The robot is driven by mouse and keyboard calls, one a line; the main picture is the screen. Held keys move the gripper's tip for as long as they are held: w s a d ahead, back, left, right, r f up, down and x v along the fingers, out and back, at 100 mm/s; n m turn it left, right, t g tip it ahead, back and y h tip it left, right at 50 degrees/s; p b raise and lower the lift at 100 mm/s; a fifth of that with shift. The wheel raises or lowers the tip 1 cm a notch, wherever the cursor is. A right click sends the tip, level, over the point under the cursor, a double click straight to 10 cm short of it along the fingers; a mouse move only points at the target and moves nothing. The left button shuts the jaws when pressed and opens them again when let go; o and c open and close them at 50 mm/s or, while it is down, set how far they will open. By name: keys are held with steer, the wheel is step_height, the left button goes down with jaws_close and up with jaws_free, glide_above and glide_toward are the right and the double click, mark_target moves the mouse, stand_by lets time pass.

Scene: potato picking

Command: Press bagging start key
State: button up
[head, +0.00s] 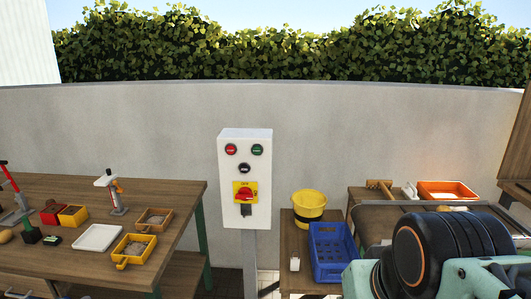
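A white control box (245,165) stands upright on a grey post in the middle of the head view. Its upper face has a red button (231,148) at left, a green button (257,149) at right and a black button (244,168) below them. The lettering is too small to read, so I cannot tell for certain which is the start key. A red rotary switch (244,193) sits on a yellow plate, with a small dark and metallic part below it. My gripper is not in view; only my arm links show at the lower right, apart from the box in the picture.
A wooden table (185,191) at left holds trays and tools. Right of the box are a yellow bucket (309,205), a blue crate (348,232) and an orange tray (447,191). A concrete wall (130,125) stands behind. The front of the box is unobstructed.

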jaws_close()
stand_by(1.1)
